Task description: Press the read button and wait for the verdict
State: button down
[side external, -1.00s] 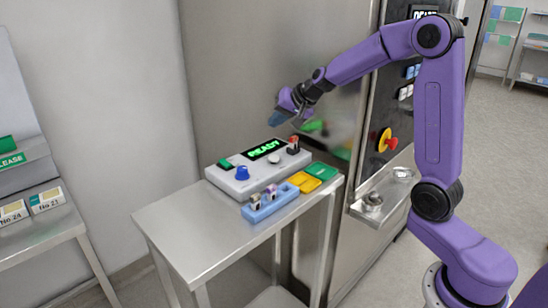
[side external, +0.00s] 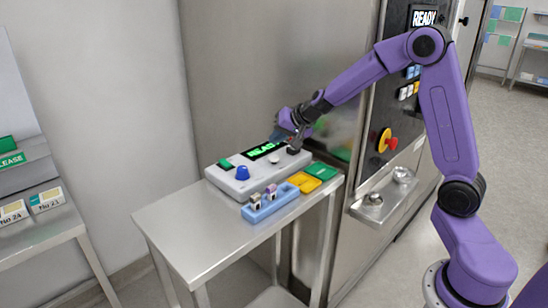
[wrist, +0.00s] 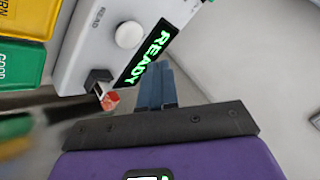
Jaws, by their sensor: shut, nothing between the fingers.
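The grey reader box (side external: 225,180) stands on the steel table, with a lit green READY display (side external: 262,151). The wrist view shows the display (wrist: 146,53) too. The round white button (wrist: 127,35) beside the READ label is up close there; it is small in the side view (side external: 273,158). A dark socket (wrist: 99,78) near the button holds a red-tipped piece (wrist: 110,101). My gripper (side external: 279,133) is shut and empty, above the display's right part and apart from the white button. Its blue fingers show in the wrist view (wrist: 156,84).
A blue knob (side external: 242,173) and a green switch (side external: 225,164) sit on the box's left. A blue rack (side external: 270,207) with two small pieces stands in front, beside yellow (side external: 305,183) and green (side external: 321,171) trays. A steel cabinet with a red knob (side external: 387,141) stands right.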

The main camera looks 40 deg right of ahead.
jog(key=shift+f, duration=1.1)
jog(key=shift+a, duration=0.1)
dwell(2.0)
jog(key=shift+r, duration=2.45)
jog(key=shift+s, duration=0.1)
